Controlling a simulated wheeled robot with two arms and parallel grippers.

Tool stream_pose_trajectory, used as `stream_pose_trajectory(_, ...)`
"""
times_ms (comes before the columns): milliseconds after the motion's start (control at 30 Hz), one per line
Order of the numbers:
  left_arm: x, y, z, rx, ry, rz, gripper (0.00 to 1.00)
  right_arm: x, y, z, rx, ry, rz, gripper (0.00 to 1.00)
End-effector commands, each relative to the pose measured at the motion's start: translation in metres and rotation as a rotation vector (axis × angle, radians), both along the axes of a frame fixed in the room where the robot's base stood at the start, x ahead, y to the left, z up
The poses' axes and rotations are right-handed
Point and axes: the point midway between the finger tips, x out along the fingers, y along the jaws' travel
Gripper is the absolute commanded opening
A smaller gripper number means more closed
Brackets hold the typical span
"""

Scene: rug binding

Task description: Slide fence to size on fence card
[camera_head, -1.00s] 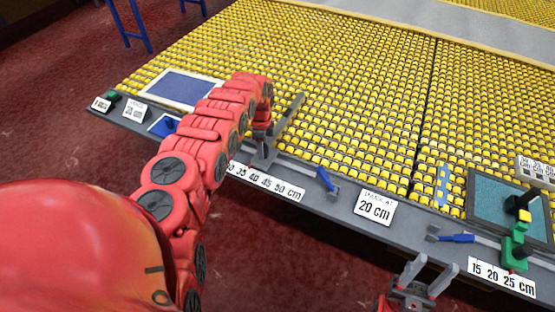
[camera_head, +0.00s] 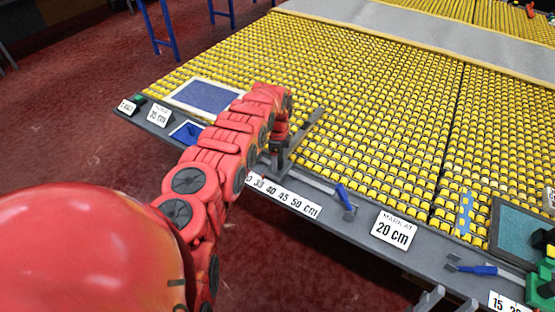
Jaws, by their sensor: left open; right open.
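The fence (camera_head: 306,128) is a grey bar slanting over the near edge of the yellow roller table, at the left end of a white scale strip (camera_head: 285,196) marked 35, 40, 45, 50 cm. My arm hides part of the strip's low end. My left gripper (camera_head: 277,158) is at the fence's near end, open; its fingers are mostly hidden behind my red arm, and contact cannot be told. The fence card (camera_head: 159,115) stands at the table's left corner; its number is too small to read surely. My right gripper (camera_head: 438,300) is open and empty at the bottom edge, partly cut off.
A framed blue mat (camera_head: 206,96) lies behind my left arm. A blue-handled lever (camera_head: 345,196) sits beside the scale. A "mark at 20 cm" card (camera_head: 394,229), a blue-handled tool (camera_head: 478,269) and a green device (camera_head: 541,289) are on the right. The rollers beyond the fence are clear.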

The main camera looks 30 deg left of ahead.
Motion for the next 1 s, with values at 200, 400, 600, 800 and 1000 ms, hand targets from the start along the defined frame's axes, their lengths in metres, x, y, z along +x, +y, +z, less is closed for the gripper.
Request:
stream_pose_trajectory(200,0.001,0.001,0.013,0.000,-0.002,-0.001,0.76,0.000,0.000,-0.002,0.000,0.000,0.000,0.50)
stream_pose_trajectory(400,0.002,0.002,0.043,0.004,-0.004,0.000,0.76,0.000,0.000,-0.010,0.000,0.000,0.000,0.50)
stream_pose_trajectory(600,0.002,0.001,0.079,0.004,-0.004,0.000,0.76,0.000,0.000,-0.020,0.000,0.000,0.000,0.50)
stream_pose_trajectory(800,0.001,0.002,0.122,0.003,-0.004,0.001,0.76,0.000,0.000,-0.021,0.000,0.000,0.000,0.50)
stream_pose_trajectory(1000,0.001,0.000,0.150,0.000,-0.005,0.000,0.76,0.000,0.000,-0.021,0.000,0.000,0.000,0.50)
